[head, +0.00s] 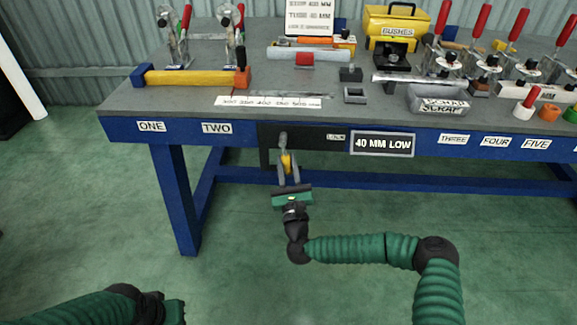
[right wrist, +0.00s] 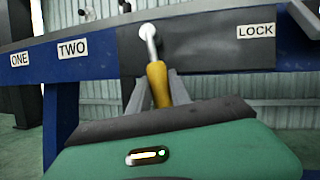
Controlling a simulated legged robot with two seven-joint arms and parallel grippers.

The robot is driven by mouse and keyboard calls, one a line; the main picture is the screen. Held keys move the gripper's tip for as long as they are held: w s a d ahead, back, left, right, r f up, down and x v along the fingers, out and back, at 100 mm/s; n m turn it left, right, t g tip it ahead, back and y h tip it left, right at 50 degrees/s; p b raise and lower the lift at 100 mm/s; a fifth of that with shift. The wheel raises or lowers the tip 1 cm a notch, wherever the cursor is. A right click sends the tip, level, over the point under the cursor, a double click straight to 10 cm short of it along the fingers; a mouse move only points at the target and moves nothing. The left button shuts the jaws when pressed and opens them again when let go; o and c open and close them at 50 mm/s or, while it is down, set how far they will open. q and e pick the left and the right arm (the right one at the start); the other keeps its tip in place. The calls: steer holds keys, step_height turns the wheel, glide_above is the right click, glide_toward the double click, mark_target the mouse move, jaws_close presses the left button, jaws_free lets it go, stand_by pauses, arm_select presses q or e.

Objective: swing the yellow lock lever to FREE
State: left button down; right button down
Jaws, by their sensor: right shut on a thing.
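The yellow lock lever (head: 287,161) hangs from a metal pivot on a dark plate (head: 310,137) at the bench's front edge. It points down, tilted slightly to the right. My right gripper (head: 287,168) has its two fingers around the yellow grip and is shut on it. In the right wrist view the lever (right wrist: 158,84) runs down from its pivot between the fingers (right wrist: 158,92). The LOCK label (right wrist: 256,31) is to the right of the pivot; no FREE label is readable. My left arm shows at the lower left, its gripper (head: 170,311) partly cut off.
The blue bench (head: 180,190) carries clamps, a yellow BUSHES box (head: 395,22) and a grey scrap tray (head: 425,98). A 40 MM LOW sign (head: 382,144) is right of the plate. A bench leg stands left of the gripper. The floor in front is clear.

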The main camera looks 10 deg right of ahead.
steer(key=shift+f, duration=0.4)
steer(key=c, duration=1.2)
jaws_free()
steer(key=shift+w+f, duration=0.1)
steer(key=shift+r, duration=0.2)
steer(key=shift+s+f+p, duration=0.1)
steer(key=shift+s+p, duration=0.2)
steer(key=shift+s, duration=0.2)
steer(key=p+v, duration=0.3)
steer(key=v, duration=1.3)
steer(key=shift+d, duration=0.1)
